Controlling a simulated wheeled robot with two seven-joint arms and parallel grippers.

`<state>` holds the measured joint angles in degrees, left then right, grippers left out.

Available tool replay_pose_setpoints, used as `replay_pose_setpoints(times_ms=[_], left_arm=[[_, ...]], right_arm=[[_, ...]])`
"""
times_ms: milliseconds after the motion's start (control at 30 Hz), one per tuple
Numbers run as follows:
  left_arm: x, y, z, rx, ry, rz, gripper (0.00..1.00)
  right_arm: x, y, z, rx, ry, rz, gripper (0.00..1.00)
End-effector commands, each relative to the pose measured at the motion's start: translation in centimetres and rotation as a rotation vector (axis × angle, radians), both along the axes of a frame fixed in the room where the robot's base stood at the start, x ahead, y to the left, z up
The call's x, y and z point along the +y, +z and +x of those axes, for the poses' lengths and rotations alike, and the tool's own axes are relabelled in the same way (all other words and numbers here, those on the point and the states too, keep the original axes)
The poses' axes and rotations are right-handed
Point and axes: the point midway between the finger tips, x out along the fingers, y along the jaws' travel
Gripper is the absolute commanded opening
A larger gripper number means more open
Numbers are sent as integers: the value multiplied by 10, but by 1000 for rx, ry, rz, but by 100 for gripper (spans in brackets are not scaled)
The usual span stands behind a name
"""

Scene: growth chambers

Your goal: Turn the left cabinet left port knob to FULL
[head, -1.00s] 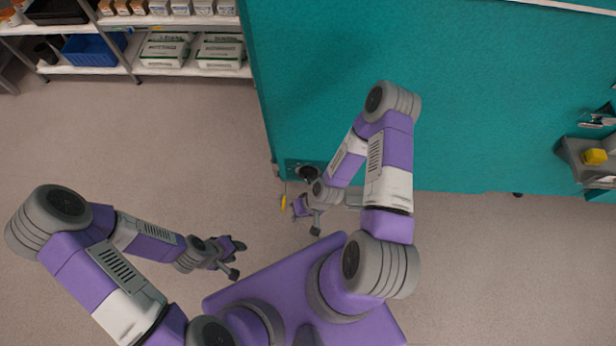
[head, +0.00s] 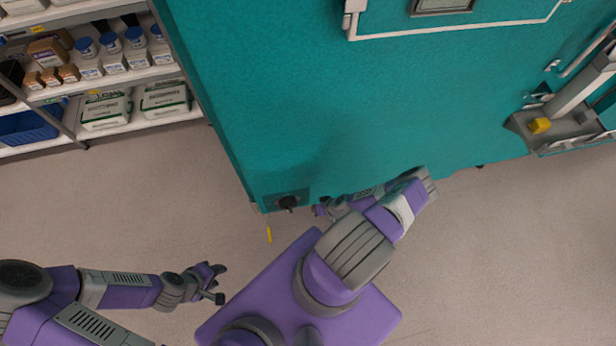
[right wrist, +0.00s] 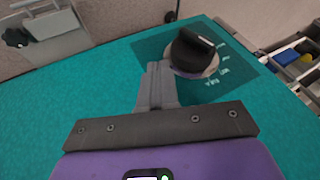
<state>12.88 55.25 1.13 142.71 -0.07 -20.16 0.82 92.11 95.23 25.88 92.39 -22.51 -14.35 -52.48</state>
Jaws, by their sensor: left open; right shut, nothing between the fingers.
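The black port knob (head: 288,202) sits on a dark plate at the lower left corner of the teal cabinet (head: 350,110). In the right wrist view the knob (right wrist: 192,50) is close, on a round base, with a pale edge on its grip bar and small white lettering beside it that I cannot read surely. My right gripper (head: 319,211) is just right of the knob in the head view. In the right wrist view its shut fingers (right wrist: 158,82) are empty, beside the knob's base; contact is unclear. My left gripper (head: 218,283) is open and empty over the floor.
A shelf rack (head: 105,75) with bottles and boxes stands at the upper left. A small yellow thing (head: 269,235) shows below the knob. A grey tray with a yellow block (head: 540,125) is at the right. The floor at left is clear.

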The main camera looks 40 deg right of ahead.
Motion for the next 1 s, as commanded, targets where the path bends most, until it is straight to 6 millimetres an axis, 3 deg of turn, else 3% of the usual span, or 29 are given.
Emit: replay_pose_setpoints(times_ms=[400, 600, 1000], left_arm=[[0, -38, 0, 0, 0, 0, 43], [0, -37, 0, 0, 0, 0, 43], [0, -38, 0, 0, 0, 0, 43]], right_arm=[[17, -77, 45, 0, 0, 2, 0], [42, -80, 58, 0, 1, 6, 0], [48, -81, 63, 0, 0, 2, 0]])
